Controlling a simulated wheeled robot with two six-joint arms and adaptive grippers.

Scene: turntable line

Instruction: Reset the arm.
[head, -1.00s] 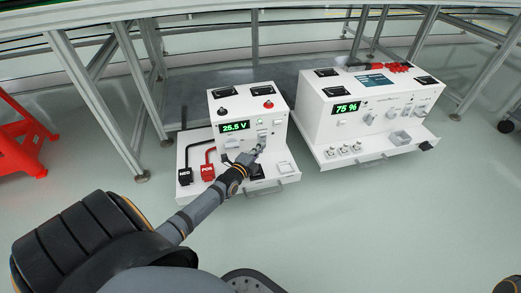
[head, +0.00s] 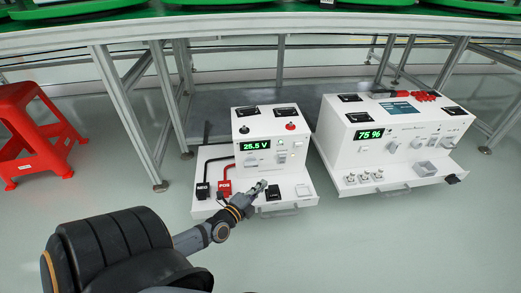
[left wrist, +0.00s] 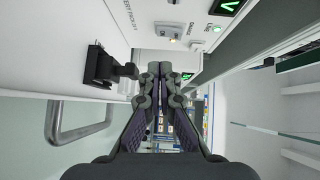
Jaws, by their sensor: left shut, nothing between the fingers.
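My left gripper (head: 259,188) is shut and empty. In the head view it is in front of the smaller white box (head: 272,145), just above its front shelf. This box has a green display (head: 255,145) reading 25.5 V. In the left wrist view the shut fingers (left wrist: 160,70) point along the white panel, with a black part (left wrist: 100,67) at their left and a switch (left wrist: 168,32) beyond them. The black NEG (head: 202,190) and red POS (head: 224,188) connectors sit on the shelf left of the gripper. My right gripper is not in view.
A larger white box (head: 390,150) with a 75 % display stands to the right. A red stool (head: 35,125) is at the left. A metal-framed table with a green top (head: 230,22) runs across the back. The floor in front is clear.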

